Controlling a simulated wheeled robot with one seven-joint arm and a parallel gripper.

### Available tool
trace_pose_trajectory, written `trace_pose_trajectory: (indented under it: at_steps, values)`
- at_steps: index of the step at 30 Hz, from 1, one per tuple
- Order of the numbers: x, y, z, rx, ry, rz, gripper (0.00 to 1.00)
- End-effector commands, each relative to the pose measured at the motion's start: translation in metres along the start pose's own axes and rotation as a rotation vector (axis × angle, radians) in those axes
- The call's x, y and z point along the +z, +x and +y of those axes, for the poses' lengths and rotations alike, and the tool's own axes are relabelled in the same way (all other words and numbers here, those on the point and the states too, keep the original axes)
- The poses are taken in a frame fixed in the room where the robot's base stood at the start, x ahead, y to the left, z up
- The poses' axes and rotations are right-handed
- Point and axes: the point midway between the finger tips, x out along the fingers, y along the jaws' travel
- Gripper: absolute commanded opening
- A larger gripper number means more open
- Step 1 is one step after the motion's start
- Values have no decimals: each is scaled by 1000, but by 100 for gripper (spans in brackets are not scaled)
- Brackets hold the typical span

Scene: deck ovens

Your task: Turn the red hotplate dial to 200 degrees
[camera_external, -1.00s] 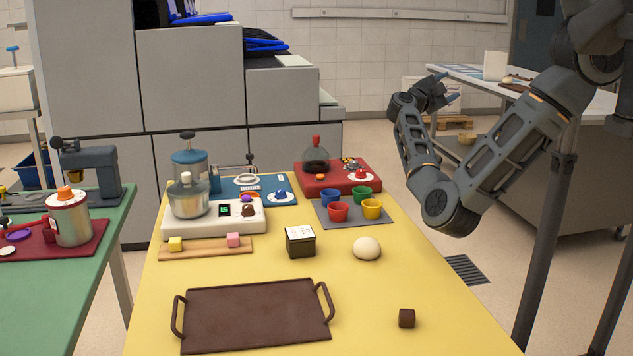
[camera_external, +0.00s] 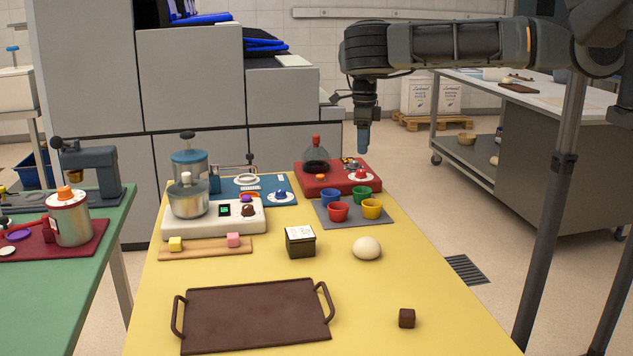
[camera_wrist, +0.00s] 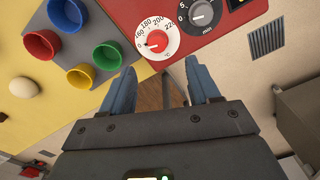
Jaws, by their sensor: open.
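The red hotplate (camera_external: 330,178) stands at the back right of the yellow table and fills the top of the wrist view (camera_wrist: 130,12). Its red dial (camera_wrist: 157,41) sits on a white scale disc; the legible numbers include 180, 200 and 220. A small light mark shows at the knob's left side; its exact reading is hard to tell. The dial also shows in the external view (camera_external: 361,174). My gripper (camera_external: 363,140) points down above the dial, clear of it. In the wrist view its fingers (camera_wrist: 163,82) are apart and empty, just below the dial.
A black dial (camera_wrist: 202,14) sits beside the red one on the hotplate. Coloured cups (camera_external: 372,208) on a grey mat (camera_external: 330,218) stand in front. Open floor lies right of the table.

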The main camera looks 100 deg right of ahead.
Motion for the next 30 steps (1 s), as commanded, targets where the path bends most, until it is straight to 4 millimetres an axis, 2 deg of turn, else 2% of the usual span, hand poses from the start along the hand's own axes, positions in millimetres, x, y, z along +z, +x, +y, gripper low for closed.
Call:
trace_pose_trajectory:
  at_steps: [5, 12, 18, 30]
  values:
    - [5, 9, 3, 13, -7, -15, 61]
    - [4, 45, 3, 12, -6, -12, 61]
    - [5, 69, 3, 11, -4, -13, 61]
    - [5, 76, 3, 9, -4, -14, 60]
